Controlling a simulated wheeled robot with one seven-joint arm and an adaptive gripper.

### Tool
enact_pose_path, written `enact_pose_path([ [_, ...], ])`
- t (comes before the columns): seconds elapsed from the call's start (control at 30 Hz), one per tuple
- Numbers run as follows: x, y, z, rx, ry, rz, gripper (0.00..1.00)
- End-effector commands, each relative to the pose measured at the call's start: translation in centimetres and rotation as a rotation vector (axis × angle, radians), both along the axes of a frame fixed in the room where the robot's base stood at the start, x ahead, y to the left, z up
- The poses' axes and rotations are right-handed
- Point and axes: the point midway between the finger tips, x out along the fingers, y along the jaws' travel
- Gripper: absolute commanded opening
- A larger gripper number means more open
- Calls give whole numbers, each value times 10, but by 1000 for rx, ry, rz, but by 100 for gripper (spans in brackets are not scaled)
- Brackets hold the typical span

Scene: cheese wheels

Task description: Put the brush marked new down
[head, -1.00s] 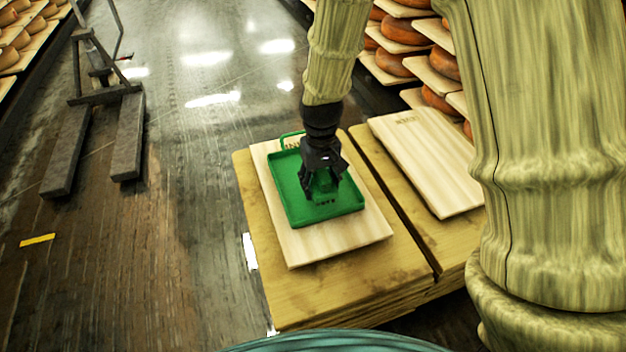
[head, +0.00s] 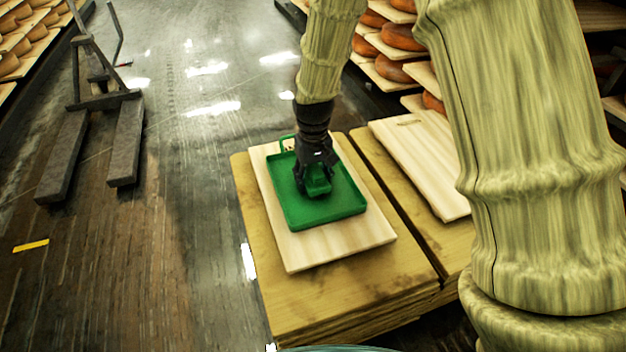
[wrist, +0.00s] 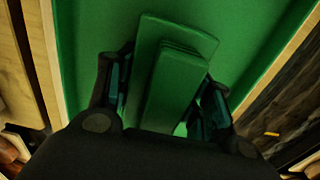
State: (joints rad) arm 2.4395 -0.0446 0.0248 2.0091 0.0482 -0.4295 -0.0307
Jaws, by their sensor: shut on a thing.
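My gripper (head: 316,186) is shut on a green brush (head: 320,189) over the green tray. In the wrist view the brush (wrist: 172,85) is a green block with a raised narrower part, between the two dark fingers. The green tray (head: 340,212) has a low rim and a handle loop at its far end. It lies on a pale board. The brush is within the tray's outline, but I cannot tell whether it touches the tray floor. No marking on the brush can be read now.
The pale board (head: 300,258) lies on a stack of yellowish wooden planks (head: 370,285). A second pale board (head: 425,165) lies on the neighbouring stack to the right. Shelves with orange cheese wheels (head: 400,37) stand behind. A dark wheeled frame (head: 95,120) stands on the floor at left.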

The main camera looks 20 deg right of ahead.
Motion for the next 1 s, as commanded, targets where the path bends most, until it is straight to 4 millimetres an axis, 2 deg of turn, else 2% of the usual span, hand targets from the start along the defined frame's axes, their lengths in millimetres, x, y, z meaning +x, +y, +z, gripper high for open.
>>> enact_pose_path([
  [0.2,0,0,-2,0,1,0,16],
  [0.23,0,0,-2,0,0,0,56],
  [0.3,0,0,-2,0,0,0,69],
  [0.33,0,0,-2,0,0,0,72],
  [0.77,0,0,1,0,-1,0,72],
  [1.0,1,0,41,0,-2,0,72],
])
